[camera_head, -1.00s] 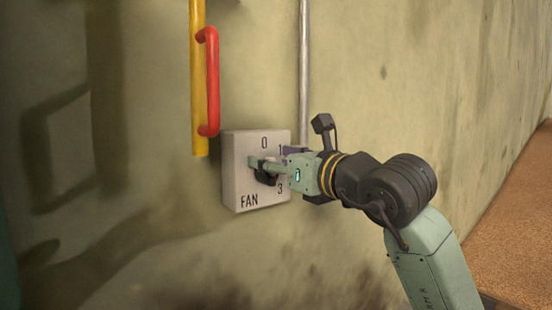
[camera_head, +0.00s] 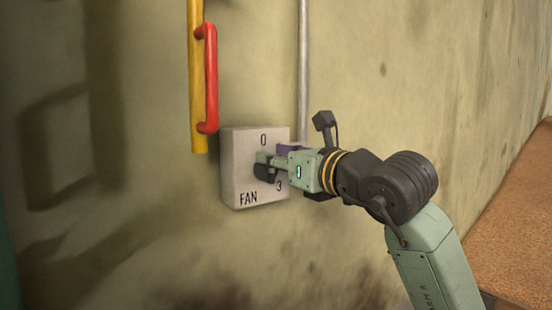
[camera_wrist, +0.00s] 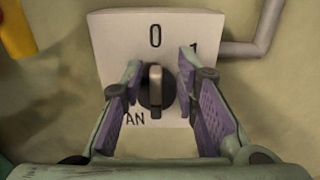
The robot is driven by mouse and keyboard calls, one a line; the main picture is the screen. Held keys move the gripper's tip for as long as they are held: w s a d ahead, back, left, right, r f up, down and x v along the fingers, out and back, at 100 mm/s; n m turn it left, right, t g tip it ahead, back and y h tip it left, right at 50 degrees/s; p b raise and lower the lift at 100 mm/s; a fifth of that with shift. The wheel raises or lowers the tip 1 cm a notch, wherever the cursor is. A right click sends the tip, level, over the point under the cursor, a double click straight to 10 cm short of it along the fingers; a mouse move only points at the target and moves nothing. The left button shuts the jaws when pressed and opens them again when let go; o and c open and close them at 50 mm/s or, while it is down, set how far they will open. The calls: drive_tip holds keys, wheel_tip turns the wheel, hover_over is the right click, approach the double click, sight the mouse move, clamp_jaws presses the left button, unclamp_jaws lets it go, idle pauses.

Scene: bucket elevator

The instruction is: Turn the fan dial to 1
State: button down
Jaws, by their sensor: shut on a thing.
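The fan dial (camera_wrist: 155,92) is a dark round knob with a pale upright ridge, on a light grey box (camera_wrist: 110,45) marked 0, 1 and FAN in the wrist view. The ridge stands in line below the 0. In the head view the box (camera_head: 238,170) is on the wall and the dial's dark lower part (camera_head: 265,176) shows beneath my gripper (camera_head: 263,161). My gripper is shut on the dial, with one purple-padded finger on each side of it. In the head view my gripper hides the 1; the 3 shows below it.
A yellow pole (camera_head: 197,80) with a red handle (camera_head: 211,80) is on the wall above and left of the box. A thin grey pipe (camera_head: 303,70) runs down to the box's right side. The wall left of the box is clear.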

drive_tip(key=shift+s+a+f+m+b, duration=0.1)
drive_tip(key=shift+a+m+b, duration=0.1)
drive_tip(key=shift+m+b, duration=0.1)
drive_tip(key=shift+w+d+f+m+b, duration=0.1)
drive_tip(key=shift+w+d+m+b, duration=0.1)
drive_tip(key=shift+m+b, duration=0.9)
drive_tip(key=shift+w+d+f+m+b, duration=0.1)
drive_tip(key=shift+d+m+b, duration=0.3)
drive_tip(key=shift+m, duration=1.15)
drive_tip(key=shift+w+d+f+m+b, duration=0.1)
drive_tip(key=shift+w+m+b, duration=0.05)
drive_tip(key=shift+m+b, duration=1.05)
drive_tip(key=shift+r+m, duration=0.1)
drive_tip(key=shift+m, duration=0.15)
drive_tip(key=shift+a, duration=0.1)
drive_tip(key=c, duration=1.4)
unclamp_jaws()
drive_tip(key=shift+a, duration=0.1)
drive_tip(key=shift+c, duration=0.2)
drive_tip(key=o, duration=0.4)
drive_tip(key=shift+c, duration=0.2)
drive_tip(key=shift+d, duration=0.2)
